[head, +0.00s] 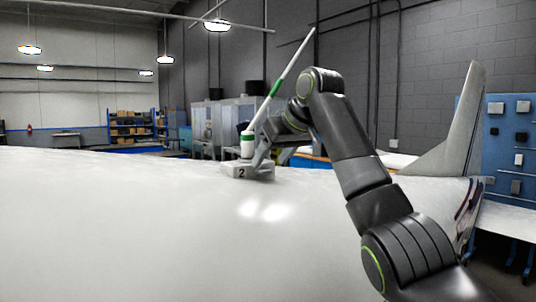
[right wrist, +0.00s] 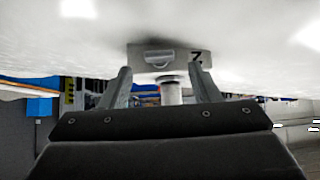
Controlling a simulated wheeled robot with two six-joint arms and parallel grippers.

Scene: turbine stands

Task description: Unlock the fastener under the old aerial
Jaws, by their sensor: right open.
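The aerial (head: 293,63) is a thin white rod with a green band, leaning up to the right from a white and green cylindrical foot (head: 248,146). The foot stands on a grey block (head: 240,171) marked "2" on the white curved surface. My right gripper (head: 262,156) is at the block, just right of the foot. In the right wrist view, upside down, my open fingers (right wrist: 163,85) stand either side of the pale foot (right wrist: 171,92), with gaps visible. A small light lever-like piece (right wrist: 164,57), perhaps the fastener, shows on the block's face. My left gripper is out of view.
The broad white curved body (head: 130,220) fills the foreground and is clear left of the block. A grey upright fin (head: 461,125) rises at the right. A blue panel (head: 505,140) stands behind it. Shelves (head: 131,127) are far back.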

